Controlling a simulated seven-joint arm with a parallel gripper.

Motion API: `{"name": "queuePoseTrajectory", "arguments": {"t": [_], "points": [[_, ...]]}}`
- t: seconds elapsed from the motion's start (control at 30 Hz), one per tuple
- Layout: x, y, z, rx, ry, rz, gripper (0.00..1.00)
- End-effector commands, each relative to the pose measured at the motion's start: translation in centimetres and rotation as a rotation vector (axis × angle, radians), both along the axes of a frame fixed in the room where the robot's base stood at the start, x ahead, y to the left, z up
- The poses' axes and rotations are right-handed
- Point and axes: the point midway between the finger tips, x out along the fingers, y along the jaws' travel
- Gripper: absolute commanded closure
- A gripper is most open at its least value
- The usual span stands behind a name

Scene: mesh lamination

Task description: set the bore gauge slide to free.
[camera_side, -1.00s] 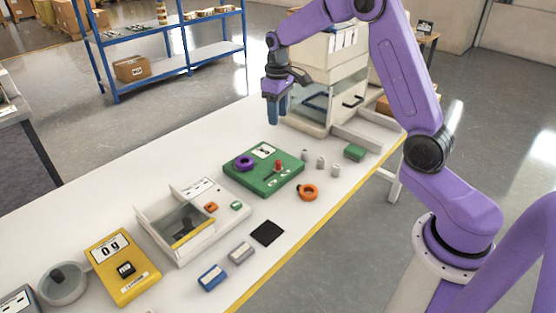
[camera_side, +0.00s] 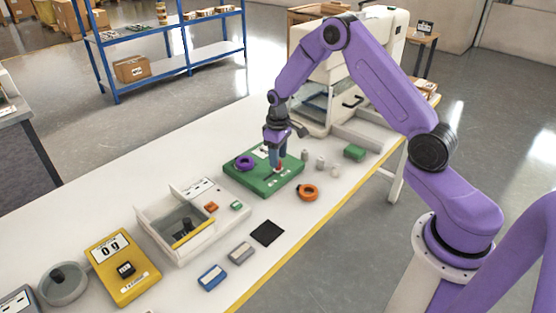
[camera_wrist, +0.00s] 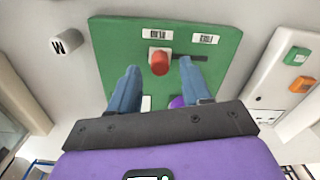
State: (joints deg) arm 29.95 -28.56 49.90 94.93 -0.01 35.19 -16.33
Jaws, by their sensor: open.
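The bore gauge is a green base (camera_side: 237,176) on the white table, with a purple ring (camera_side: 244,162) on its left part. Its slide has a red knob, seen in the wrist view (camera_wrist: 159,62) on a light block at one end of a dark slot (camera_wrist: 190,57). Two small printed labels lie beside the slot. My gripper (camera_side: 277,165) is low over the base, pointing down at the knob. In the wrist view my gripper (camera_wrist: 158,72) is open, with one blue finger on each side of the knob and gaps between. In the side view the fingers partly hide the knob.
An orange ring (camera_side: 308,192) and several small grey weights (camera_side: 320,163) lie right of the base. A green block (camera_side: 354,152) is farther right. A white open-topped box (camera_side: 160,232) and a yellow scale (camera_side: 122,267) stand to the left.

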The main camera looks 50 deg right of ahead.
Motion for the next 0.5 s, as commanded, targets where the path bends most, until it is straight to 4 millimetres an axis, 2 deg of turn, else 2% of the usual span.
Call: {"name": "queuePoseTrajectory", "arguments": {"t": [0.2, 0.5], "points": [[0.0, 0.0, -1.8, 0.0, 0.0, -0.001, 0.52], [0.0, 0.0, -2.1, 0.0, -0.001, 0.0, 0.52]]}}
